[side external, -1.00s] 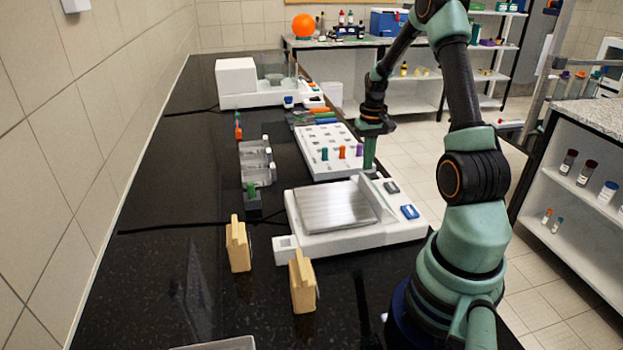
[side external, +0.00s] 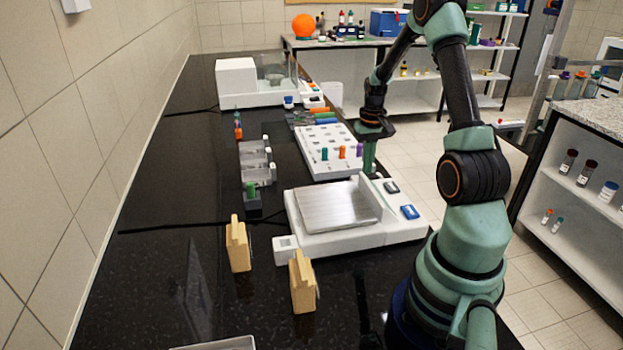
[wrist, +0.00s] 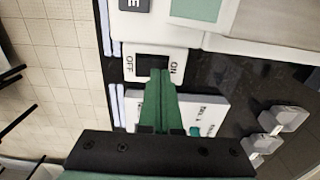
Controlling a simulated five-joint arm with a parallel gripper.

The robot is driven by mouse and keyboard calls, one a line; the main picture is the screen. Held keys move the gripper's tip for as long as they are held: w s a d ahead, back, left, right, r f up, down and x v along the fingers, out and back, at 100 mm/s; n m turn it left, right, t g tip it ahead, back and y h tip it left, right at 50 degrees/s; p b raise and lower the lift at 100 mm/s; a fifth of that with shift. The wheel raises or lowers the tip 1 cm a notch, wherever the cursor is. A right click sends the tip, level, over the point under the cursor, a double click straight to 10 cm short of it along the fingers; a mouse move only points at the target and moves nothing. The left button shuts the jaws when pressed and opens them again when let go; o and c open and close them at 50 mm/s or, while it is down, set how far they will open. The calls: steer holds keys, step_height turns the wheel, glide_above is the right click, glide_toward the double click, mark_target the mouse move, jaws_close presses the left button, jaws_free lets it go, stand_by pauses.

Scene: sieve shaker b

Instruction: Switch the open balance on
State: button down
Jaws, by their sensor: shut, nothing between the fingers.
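The open balance (side external: 350,238) is white with a bare square metal pan (side external: 337,206) and stands on the dark bench in front of my arm. In the wrist view its white switch panel (wrist: 135,67) carries the word OFF on the left and ON on the right, with a dark rocker (wrist: 146,64) between them. My gripper (wrist: 161,72) is shut and empty, its green fingertips over the ON side of the rocker. They hide part of it, and I cannot tell whether they touch it or which way it is tipped. In the side view my gripper (side external: 369,168) points down at the balance's far end.
A white rack (side external: 325,160) with coloured pegs stands just beyond the balance, close to my gripper. Clear holders (side external: 256,163) and two wooden blocks (side external: 238,246) stand to the left. A second balance with a draft shield (side external: 240,85) is at the back.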

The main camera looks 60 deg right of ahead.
steer(key=shift+f, duration=0.45)
steer(key=shift+r, duration=3.55)
steer(key=w+a+r+n+t, duration=0.1)
steer(key=w+a+r+n, duration=0.1)
steer(key=w+a+r, duration=0.35)
steer(key=s+a+r+n+t, duration=0.1)
steer(key=s+a+r+n, duration=0.1)
steer(key=a, duration=0.7)
steer(key=s+a+r+n+t, duration=0.2)
steer(key=a+r, duration=0.1)
steer(key=a, duration=0.6)
steer(key=s+a+r+n+t, duration=0.1)
steer(key=a+r+n, duration=0.2)
steer(key=a, duration=0.6)
steer(key=shift+s+t, duration=0.3)
steer(key=shift+s, duration=0.1)
